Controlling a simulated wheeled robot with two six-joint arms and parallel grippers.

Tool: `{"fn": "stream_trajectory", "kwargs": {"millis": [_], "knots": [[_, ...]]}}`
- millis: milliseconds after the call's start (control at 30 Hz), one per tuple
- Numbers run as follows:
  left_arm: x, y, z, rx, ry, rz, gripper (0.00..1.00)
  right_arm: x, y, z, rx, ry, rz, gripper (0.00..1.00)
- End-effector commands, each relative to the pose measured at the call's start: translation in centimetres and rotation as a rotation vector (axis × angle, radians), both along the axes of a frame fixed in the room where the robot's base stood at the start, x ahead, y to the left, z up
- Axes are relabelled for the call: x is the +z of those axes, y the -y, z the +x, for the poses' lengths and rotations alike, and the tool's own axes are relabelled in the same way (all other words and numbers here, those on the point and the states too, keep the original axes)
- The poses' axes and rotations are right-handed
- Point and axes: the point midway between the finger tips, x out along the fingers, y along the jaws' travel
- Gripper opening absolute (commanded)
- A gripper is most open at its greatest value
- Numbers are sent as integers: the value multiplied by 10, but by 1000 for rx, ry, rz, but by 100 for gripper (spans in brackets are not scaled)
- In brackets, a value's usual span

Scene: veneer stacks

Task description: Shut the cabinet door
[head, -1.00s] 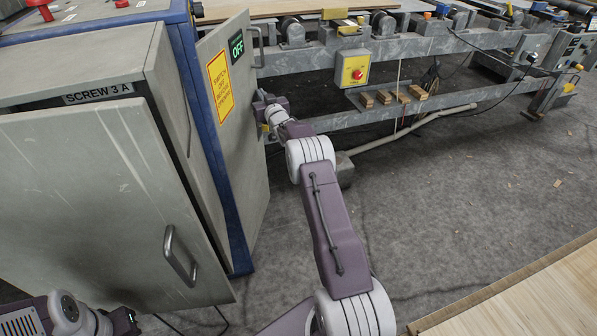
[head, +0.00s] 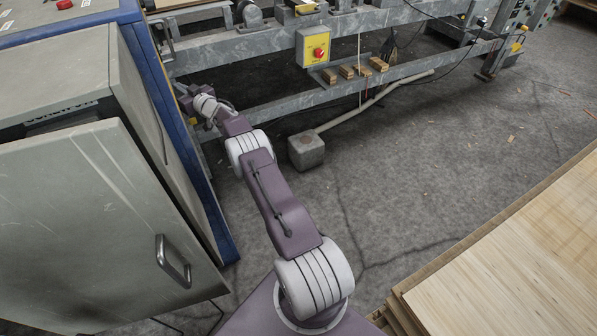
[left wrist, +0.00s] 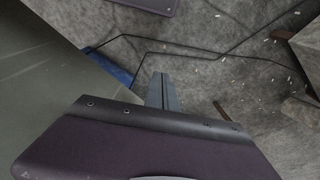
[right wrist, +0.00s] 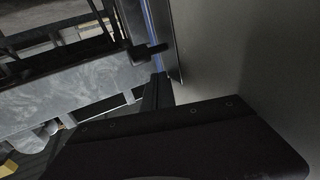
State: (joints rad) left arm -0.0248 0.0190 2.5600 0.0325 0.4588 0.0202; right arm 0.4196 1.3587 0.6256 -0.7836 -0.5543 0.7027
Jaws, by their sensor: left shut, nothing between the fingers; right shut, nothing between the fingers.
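The blue-framed cabinet (head: 178,130) stands at the left in the head view. Its far door, which carried the OFF sign, no longer shows its face; only a metal handle (head: 165,36) shows past the blue edge, so I cannot tell if the door is fully shut. My right gripper (head: 183,92) is shut and empty beside that edge, its tips partly hidden. In the right wrist view, its fingers (right wrist: 158,92) are beside a pale grey panel (right wrist: 245,60). My left gripper (left wrist: 163,90) is shut and empty above the floor, seen only in the left wrist view.
A nearer grey door (head: 85,225) with a handle (head: 173,261) stands angled at the left. A metal conveyor frame (head: 400,75) with a yellow stop box (head: 313,47) runs along the back. A veneer stack (head: 510,270) is at lower right.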

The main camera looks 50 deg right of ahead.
Motion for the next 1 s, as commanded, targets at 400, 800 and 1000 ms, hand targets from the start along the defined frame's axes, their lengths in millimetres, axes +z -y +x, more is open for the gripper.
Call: {"fn": "stream_trajectory", "kwargs": {"millis": [400, 800, 1000], "knots": [[2, 0, 0, 0, 0, 0, 0, 1, 0, -1, 1, 0, 1, 0], [23, 0, 0, 0, 0, 0, 0, 3, 0, -31, 0, -3, 1, 0], [36, 0, 0, 0, 0, 0, 0, 3, -2, -61, -1, -3, 2, 0]]}}
